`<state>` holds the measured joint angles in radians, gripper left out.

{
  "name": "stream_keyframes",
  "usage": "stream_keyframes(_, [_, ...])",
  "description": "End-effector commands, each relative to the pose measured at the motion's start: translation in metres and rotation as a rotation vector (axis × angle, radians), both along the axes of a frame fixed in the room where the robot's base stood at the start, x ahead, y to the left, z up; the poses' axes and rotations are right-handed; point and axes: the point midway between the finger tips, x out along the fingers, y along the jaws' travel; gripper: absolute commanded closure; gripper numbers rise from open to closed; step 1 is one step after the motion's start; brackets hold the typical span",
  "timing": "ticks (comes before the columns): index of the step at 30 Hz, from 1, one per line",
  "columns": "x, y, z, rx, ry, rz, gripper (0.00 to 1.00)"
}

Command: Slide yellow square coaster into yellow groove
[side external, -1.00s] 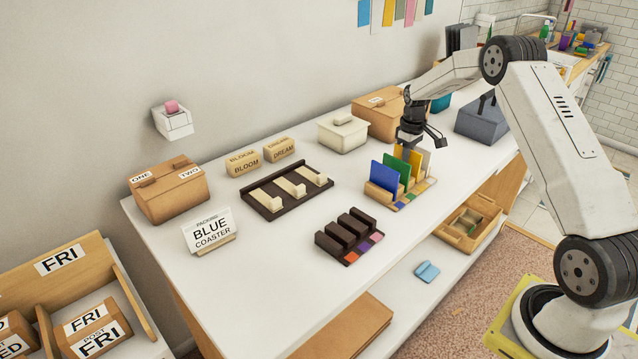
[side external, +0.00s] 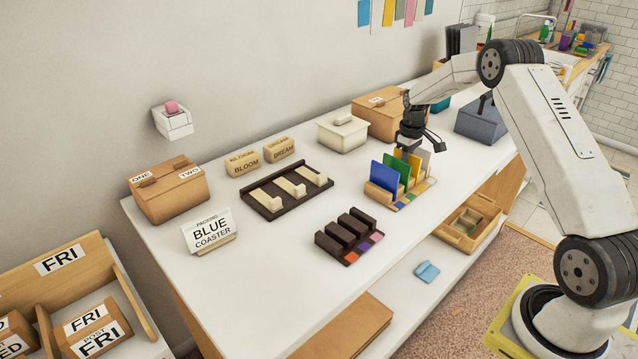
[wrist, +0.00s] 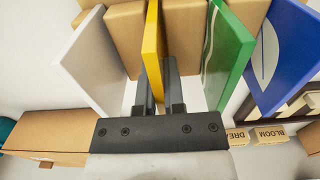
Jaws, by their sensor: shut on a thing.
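The yellow coaster (wrist: 152,45) is between my gripper's fingers (wrist: 157,75) in the wrist view, with wooden blocks on both sides of it. In the side view, my gripper (side external: 414,148) is over the light wooden rack (side external: 378,194), and the yellow coaster (side external: 414,165) is partly hidden behind the green coaster (side external: 401,168). A blue coaster (side external: 384,178) stands upright at the rack's left end. A white coaster (wrist: 92,62) stands on the yellow one's other side. The yellow coaster's lower edge and the groove's bottom are hidden.
A dark rack (side external: 343,235) with coloured squares lies in front. Another dark rack (side external: 268,207) with cream blocks lies further left. A cream lidded box (side external: 342,135) and a cardboard box (side external: 378,118) stand behind. The table's left front is clear.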

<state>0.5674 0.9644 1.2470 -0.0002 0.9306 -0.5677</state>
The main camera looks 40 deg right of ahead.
Motion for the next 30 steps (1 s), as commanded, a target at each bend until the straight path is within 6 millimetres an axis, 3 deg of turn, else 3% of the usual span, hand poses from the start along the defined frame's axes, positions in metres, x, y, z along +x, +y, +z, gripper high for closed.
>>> stream_keyframes(6, [0.000,0.000,0.000,0.000,0.000,0.000,1.00])
stream_keyframes(7, [0.000,0.000,0.000,0.000,-0.001,0.000,0.82])
stream_keyframes(9, [0.000,0.000,0.000,0.000,0.000,0.000,0.60])
stream_keyframes(10, [0.000,0.000,0.000,0.000,0.000,0.000,0.51])
stream_keyframes(11, [0.000,0.000,0.000,0.000,0.000,0.000,0.48])
stream_keyframes(22, [0.000,0.000,0.001,0.000,0.000,0.000,0.48])
stream_keyframes(30, [0.000,0.000,0.014,0.000,0.000,0.000,0.48])
